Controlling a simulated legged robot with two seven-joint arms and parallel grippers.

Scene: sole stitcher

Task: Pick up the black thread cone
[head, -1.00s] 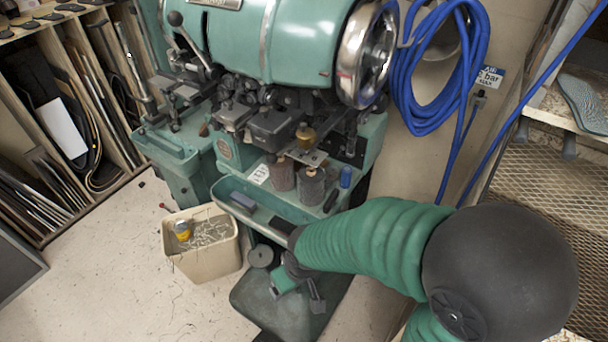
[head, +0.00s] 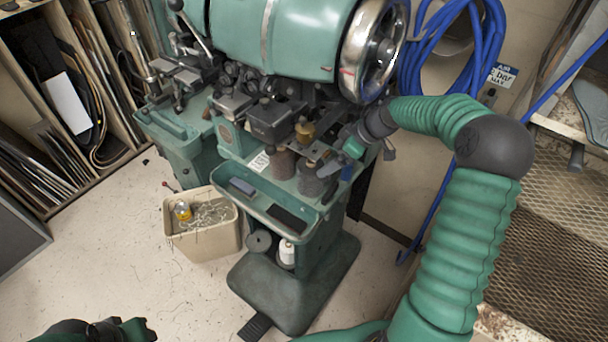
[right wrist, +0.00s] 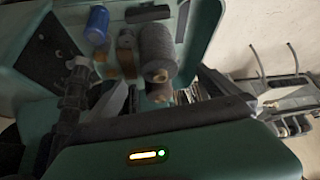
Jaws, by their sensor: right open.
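The black thread cone (head: 312,180), dark grey and upright, stands at the right of the green machine's shelf, beside a brownish cone (head: 283,163). In the right wrist view the black cone (right wrist: 156,48) shows between and beyond the finger lines. My right gripper (head: 354,154) is over the right end of the shelf, just right of and above the black cone; it is open, with nothing held. In the right wrist view its spread fingers (right wrist: 145,82) frame the cone from both sides, and I see no contact. My left gripper (head: 140,329) is at the lower left edge, partly cut off; its jaws are unclear.
The stitcher's body (head: 270,35) and handwheel (head: 375,50) rise above the shelf. A green tray (head: 262,205) edges its front. A bin (head: 203,240) stands left, a wire-mesh shelf (head: 545,200) right.

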